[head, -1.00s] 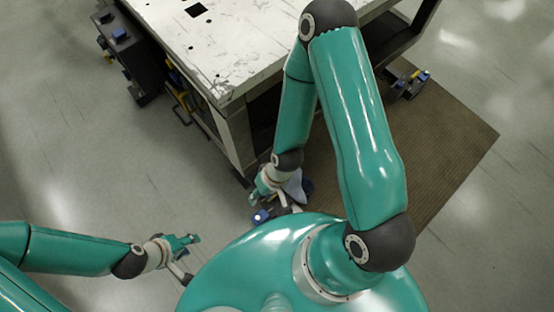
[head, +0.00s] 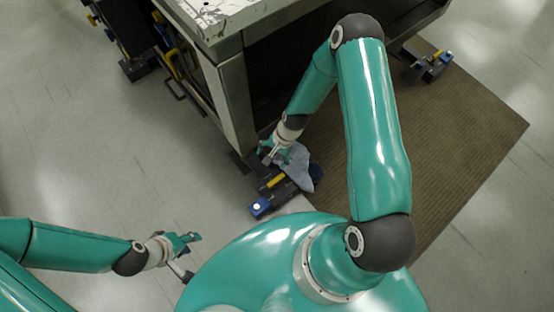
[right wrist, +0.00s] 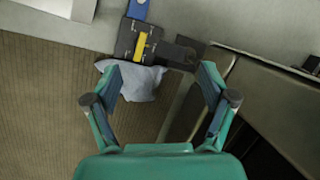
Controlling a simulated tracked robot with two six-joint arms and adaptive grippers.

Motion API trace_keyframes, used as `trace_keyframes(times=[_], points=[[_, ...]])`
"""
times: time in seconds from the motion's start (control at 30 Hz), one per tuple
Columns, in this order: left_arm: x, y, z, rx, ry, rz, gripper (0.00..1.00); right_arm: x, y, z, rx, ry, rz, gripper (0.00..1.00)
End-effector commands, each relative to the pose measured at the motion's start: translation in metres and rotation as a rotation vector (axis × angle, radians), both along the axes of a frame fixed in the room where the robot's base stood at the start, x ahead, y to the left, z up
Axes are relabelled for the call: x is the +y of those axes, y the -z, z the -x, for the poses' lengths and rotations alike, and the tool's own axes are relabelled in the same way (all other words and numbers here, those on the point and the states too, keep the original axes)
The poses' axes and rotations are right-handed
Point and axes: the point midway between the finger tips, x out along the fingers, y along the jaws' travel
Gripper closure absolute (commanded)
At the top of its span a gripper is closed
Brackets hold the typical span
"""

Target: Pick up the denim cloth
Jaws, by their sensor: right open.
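The denim cloth (head: 303,174) is a crumpled pale blue-grey piece low by the table's near leg. It lies against a dark block with a yellow bar, partly over the brown mat. In the right wrist view the cloth (right wrist: 143,84) is ahead, nearer the left finger than the right; that fingertip overlaps its edge in the picture, and contact cannot be told. My right gripper (right wrist: 162,83) is open with nothing held between its fingers. In the head view the right gripper (head: 271,153) is beside the cloth's upper left. My left gripper (head: 190,239) is over bare floor, apart from the cloth; its jaw opening is unclear.
The dark block (head: 274,192) with yellow and blue parts stands beside the cloth. The worn white table (head: 235,18) has a grey leg (head: 232,105) close to my right gripper. The brown mat (head: 450,140) spreads right.

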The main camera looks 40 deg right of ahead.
Motion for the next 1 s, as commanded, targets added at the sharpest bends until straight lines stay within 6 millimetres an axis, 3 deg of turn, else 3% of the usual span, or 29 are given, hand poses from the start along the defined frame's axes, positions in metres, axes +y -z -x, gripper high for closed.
trace_keyframes(times=[0.03,0.3,0.4,0.6,0.8,1.0], points=[[0.0,0.043,0.0,0.0,0.0,0.0,0.6,-0.012,0.048,-0.009,0.016,0.076,-0.006,0.17],[0.0,0.149,0.0,0.0,0.0,0.0,0.6,-0.075,0.175,-0.047,0.129,0.521,-0.059,0.17],[0.0,0.181,0.0,0.0,0.0,0.0,0.6,-0.097,0.212,-0.057,0.163,0.663,-0.079,0.17],[0.0,0.218,0.0,0.0,0.0,0.0,0.6,-0.127,0.254,-0.068,0.208,0.854,-0.112,0.17],[0.0,0.227,0.0,0.0,0.0,0.0,0.6,-0.136,0.265,-0.072,0.225,0.916,-0.125,0.17],[0.0,0.235,0.0,-0.001,0.0,0.0,0.6,-0.133,0.276,-0.074,0.227,0.919,-0.125,0.17]])
